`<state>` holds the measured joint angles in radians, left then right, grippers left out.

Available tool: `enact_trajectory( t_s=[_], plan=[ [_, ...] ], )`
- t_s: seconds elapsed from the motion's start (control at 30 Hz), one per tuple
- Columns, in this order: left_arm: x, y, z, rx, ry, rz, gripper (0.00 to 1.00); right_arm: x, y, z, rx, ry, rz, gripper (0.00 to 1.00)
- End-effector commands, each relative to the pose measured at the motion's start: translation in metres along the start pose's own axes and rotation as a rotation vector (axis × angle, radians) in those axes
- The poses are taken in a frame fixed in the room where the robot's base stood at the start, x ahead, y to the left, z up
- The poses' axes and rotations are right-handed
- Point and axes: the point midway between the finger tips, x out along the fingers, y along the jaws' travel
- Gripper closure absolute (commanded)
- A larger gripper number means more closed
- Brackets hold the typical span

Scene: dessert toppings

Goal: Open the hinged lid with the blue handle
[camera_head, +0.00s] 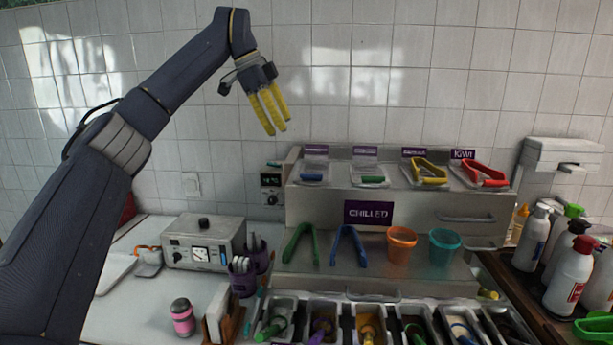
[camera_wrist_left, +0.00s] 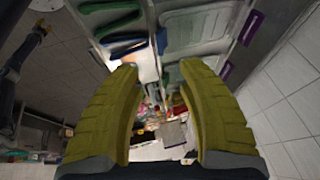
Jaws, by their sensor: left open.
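The hinged lid with the blue handle (camera_head: 312,177) is at the left end of the row on top of the metal chilled unit (camera_head: 400,205); it looks closed. My left gripper (camera_head: 277,128) has yellow fingers, is open and empty, and hangs above and left of this lid, in front of the tiled wall. In the left wrist view its two fingers (camera_wrist_left: 160,68) stand apart with nothing between them. A blue bar (camera_wrist_left: 161,40) shows past the fingertips there; I cannot tell for sure that it is the same handle.
A lid with a green handle (camera_head: 373,179) is beside it; yellow tongs (camera_head: 430,168) and red tongs (camera_head: 484,172) are further right. Green tongs (camera_head: 299,243), blue tongs (camera_head: 348,245) and two cups stand in front. A small control box (camera_head: 271,188) is at the unit's left side.

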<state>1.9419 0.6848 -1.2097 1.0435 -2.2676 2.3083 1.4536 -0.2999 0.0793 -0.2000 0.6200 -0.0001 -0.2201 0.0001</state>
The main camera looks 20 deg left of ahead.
Motion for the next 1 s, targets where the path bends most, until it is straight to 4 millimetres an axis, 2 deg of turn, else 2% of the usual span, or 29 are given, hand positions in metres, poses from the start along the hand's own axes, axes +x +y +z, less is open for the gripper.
enact_trajectory(
  t_s=[0.6,0.8,1.0],
  plan=[
    [0.11,0.001,-0.001,0.004,0.003,0.004,0.62,0.0,0.0,0.0,0.0,0.0,0.0,0.56],
    [0.138,0.001,-0.001,0.003,0.003,0.002,0.62,0.0,0.0,0.0,0.0,0.0,0.0,0.56],
    [0.155,0.0,-0.001,0.004,0.003,0.001,0.62,0.0,0.0,0.0,0.0,0.0,0.0,0.56]
  ],
)
